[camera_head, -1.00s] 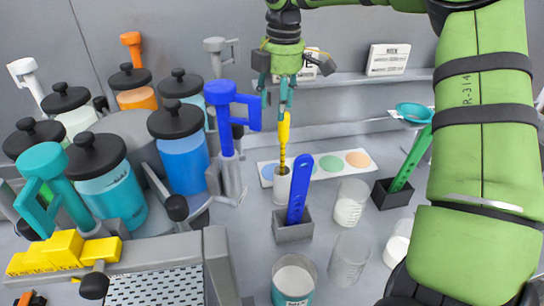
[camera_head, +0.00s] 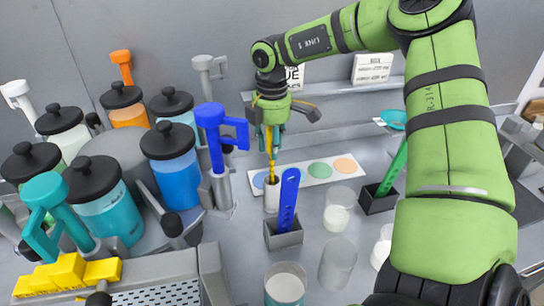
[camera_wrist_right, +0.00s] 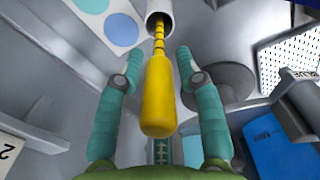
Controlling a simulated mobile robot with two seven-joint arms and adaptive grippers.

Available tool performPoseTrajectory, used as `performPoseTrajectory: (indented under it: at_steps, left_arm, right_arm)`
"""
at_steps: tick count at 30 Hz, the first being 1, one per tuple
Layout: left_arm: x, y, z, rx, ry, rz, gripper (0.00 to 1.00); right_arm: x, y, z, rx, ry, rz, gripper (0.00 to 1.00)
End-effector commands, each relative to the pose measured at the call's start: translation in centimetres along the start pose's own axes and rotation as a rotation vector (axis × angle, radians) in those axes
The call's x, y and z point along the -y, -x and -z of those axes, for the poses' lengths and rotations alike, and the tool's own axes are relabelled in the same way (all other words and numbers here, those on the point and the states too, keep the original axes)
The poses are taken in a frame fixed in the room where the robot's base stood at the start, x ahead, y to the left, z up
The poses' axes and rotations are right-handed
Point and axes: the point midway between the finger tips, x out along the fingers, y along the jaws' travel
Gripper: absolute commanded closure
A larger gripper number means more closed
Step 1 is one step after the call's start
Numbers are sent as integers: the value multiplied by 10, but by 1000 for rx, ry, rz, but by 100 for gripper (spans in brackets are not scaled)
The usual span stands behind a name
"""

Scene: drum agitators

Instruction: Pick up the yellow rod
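The yellow rod (camera_head: 271,162) stands roughly upright in a small white cylindrical holder (camera_head: 271,196) on the bench. My right gripper (camera_head: 271,142) is above the holder, pointing down, with its fingers around the upper part of the rod. In the right wrist view, the rod's thick yellow handle (camera_wrist_right: 158,95) lies between the two teal fingers (camera_wrist_right: 160,75), with a visible gap on both sides. The right gripper is open. The rod's lower end is hidden inside the holder (camera_wrist_right: 160,14). My left gripper is not in view.
A blue paddle (camera_head: 288,200) in a grey block stands close in front of the holder. A blue-handled tool (camera_head: 215,135) and lidded jars (camera_head: 175,165) are at left. A card with coloured circles (camera_head: 320,170) lies behind. Clear beakers (camera_head: 338,262) stand at right.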

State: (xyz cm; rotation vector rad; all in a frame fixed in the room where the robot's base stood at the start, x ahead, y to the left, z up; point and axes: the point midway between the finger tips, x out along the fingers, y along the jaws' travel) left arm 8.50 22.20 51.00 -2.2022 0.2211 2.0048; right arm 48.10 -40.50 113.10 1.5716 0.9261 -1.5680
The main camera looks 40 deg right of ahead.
Motion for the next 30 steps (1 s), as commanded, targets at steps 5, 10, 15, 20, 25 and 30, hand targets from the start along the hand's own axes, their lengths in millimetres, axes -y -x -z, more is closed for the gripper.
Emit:
performPoseTrajectory:
  at_steps: [5,10,15,20,25,30]
  left_arm:
    - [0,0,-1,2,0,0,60]
    - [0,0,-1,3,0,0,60]
    - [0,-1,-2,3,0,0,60]
    - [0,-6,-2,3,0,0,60]
    - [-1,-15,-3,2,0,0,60]
    - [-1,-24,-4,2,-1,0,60]
  right_arm:
    - [0,0,0,1,0,0,100]
    - [0,0,0,1,0,0,100]
    - [0,2,0,1,0,-1,100]
    - [-1,14,0,1,1,-5,100]
    - [-2,41,0,1,-1,-7,100]
    - [-2,79,0,1,-1,-8,100]
